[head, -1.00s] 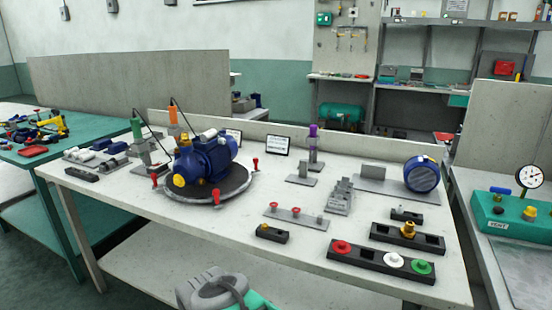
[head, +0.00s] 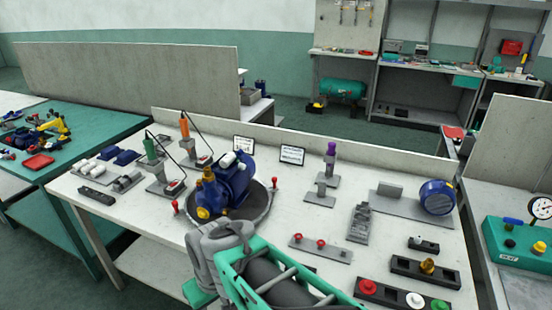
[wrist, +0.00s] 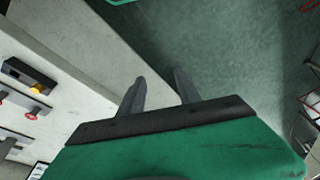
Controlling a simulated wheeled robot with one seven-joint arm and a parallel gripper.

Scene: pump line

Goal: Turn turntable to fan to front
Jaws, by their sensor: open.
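The turntable (head: 262,207) is a dark round plate on the white bench, with red upright knobs (head: 275,183) at its rim. A blue pump (head: 238,180) stands on it. The pump's yellow round port (head: 203,213) faces front left, and its blue motor end points to the back right. The fan itself cannot be made out. My arm hides the plate's front edge. In the wrist view my gripper (wrist: 159,88) is open and empty, its two grey fingers apart over the floor beside the bench edge. In the head view I cannot make out the fingertips.
Two corded tools, green (head: 151,150) and orange (head: 184,125), stand behind left of the turntable. A rail with red knobs (head: 320,248), a stepped grey block (head: 359,222) and a button strip (head: 414,299) lie to its right. A low wall (head: 300,133) runs behind.

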